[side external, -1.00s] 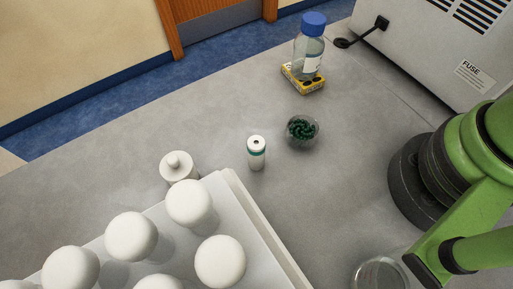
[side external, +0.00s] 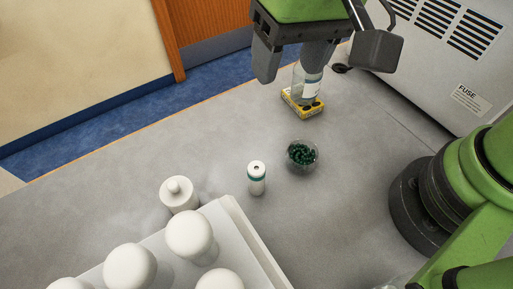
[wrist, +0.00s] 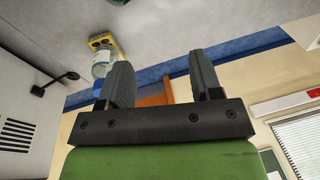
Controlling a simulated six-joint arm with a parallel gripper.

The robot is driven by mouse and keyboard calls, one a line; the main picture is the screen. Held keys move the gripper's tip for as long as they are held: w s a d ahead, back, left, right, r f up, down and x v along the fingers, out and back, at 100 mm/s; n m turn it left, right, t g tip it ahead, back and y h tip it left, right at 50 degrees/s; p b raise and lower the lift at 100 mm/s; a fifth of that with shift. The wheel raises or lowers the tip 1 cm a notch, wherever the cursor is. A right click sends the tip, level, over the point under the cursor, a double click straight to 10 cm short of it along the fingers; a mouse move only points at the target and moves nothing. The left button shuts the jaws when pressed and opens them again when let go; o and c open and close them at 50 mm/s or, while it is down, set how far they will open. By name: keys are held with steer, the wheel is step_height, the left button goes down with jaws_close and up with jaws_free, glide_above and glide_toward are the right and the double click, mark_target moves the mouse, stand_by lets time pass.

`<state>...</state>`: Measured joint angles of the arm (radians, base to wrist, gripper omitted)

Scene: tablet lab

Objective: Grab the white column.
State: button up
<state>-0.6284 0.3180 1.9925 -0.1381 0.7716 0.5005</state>
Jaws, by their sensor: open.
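A small white column with a teal band and a dark hole in its top (side external: 257,179) stands upright on the grey bench in the side view. I cannot tell for certain which one the task's white column is. My gripper (side external: 292,66) is at the top of the side view, open and empty, well apart from both. In the wrist view my gripper (wrist: 162,68) shows its two fingers apart with nothing between them; neither white piece shows there.
A clear dish of green pieces (side external: 302,157) is right of the banded column. A clear bottle (side external: 304,88) on a yellow rack (side external: 291,101) appears partly behind my gripper. A white tray (side external: 262,258) with several round-topped white pieces fills the front.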

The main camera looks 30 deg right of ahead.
steer(key=n+g+h, duration=0.1)
steer(key=h, duration=0.1)
glide_above(257, 178)
steer(key=w, duration=0.1)
steer(key=f, duration=0.8)
steer(key=shift+w+d+f, duration=0.1)
steer(key=shift+d+f, duration=0.15)
steer(key=shift+f, duration=0.05)
step_height(257, 178, down, 4)
steer(key=shift+a+f, duration=0.1)
steer(key=shift+f, duration=0.1)
steer(key=shift+d+f, duration=0.2)
steer(key=shift+f, duration=2.8)
steer(key=c, duration=1)
steer(key=shift+r, duration=0.15)
